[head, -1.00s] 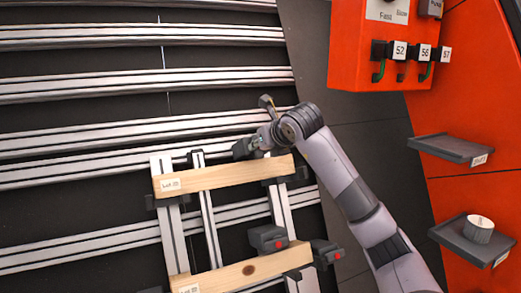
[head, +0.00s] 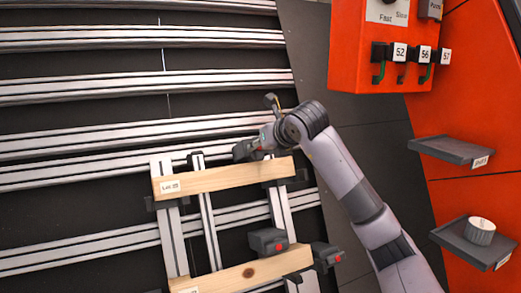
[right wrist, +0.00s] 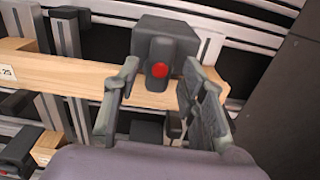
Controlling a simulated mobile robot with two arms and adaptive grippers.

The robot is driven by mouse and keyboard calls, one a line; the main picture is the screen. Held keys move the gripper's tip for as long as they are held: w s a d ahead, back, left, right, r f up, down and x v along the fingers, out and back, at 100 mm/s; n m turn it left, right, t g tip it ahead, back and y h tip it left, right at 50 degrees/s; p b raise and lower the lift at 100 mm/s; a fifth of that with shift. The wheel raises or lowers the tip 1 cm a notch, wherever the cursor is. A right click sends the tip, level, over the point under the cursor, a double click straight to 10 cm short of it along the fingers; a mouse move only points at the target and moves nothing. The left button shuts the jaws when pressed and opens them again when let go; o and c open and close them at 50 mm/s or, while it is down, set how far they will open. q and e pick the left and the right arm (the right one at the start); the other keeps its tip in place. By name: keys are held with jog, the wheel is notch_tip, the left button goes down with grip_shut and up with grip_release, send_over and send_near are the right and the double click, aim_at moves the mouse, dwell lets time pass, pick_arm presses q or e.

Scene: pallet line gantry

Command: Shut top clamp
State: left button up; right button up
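The top clamp (right wrist: 165,42) is a dark block with a lever bearing a red dot, at the top wooden board's right end in the right wrist view. In the head view it shows as a dark block (head: 243,151), partly hidden by my right gripper (head: 266,137). In the right wrist view my right gripper (right wrist: 160,80) has its fingers apart, one on each side of the red-dotted lever. Whether either finger touches it, I cannot tell. The top board (head: 225,178) lies across upright rails. My left gripper is out of view.
A lower board (head: 235,274) has a red-dotted clamp (head: 267,242) above it. Another red-dotted clamp (head: 326,255) sits to its right. An orange control box (head: 400,50) and two grey shelves (head: 452,149) stand at the right, clear of my arm.

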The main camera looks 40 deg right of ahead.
jog(key=v, duration=0.7)
jog(key=shift+s, duration=0.25)
